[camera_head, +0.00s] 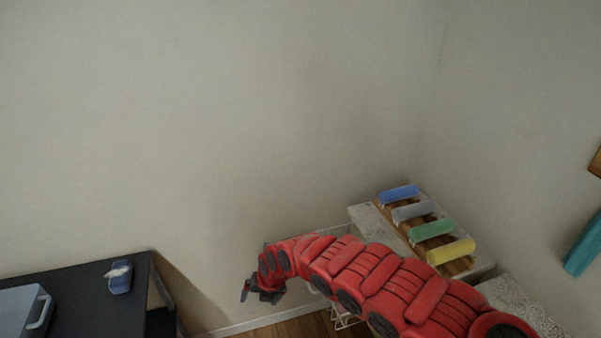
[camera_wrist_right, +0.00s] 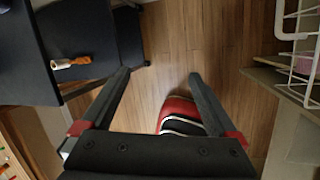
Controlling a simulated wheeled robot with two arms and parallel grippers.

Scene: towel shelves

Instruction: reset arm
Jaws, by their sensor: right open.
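My right arm (camera_head: 370,280) is red and reaches from the lower right toward the middle of the head view. My right gripper (camera_head: 247,290) is at its far end, pointing down, left of the towel shelf. In the right wrist view the right gripper (camera_wrist_right: 161,80) has its two dark fingers spread wide, with nothing between them but the wood floor and a red and black rounded part. My left gripper is not in view.
A ledge (camera_head: 365,219) at the right holds rolled blue (camera_head: 399,194), grey (camera_head: 412,211), green (camera_head: 432,229) and yellow (camera_head: 451,251) towels. A black table (camera_head: 85,300) stands at the left with a blue tissue box (camera_head: 119,279). A white wire basket (camera_wrist_right: 291,35) shows at right.

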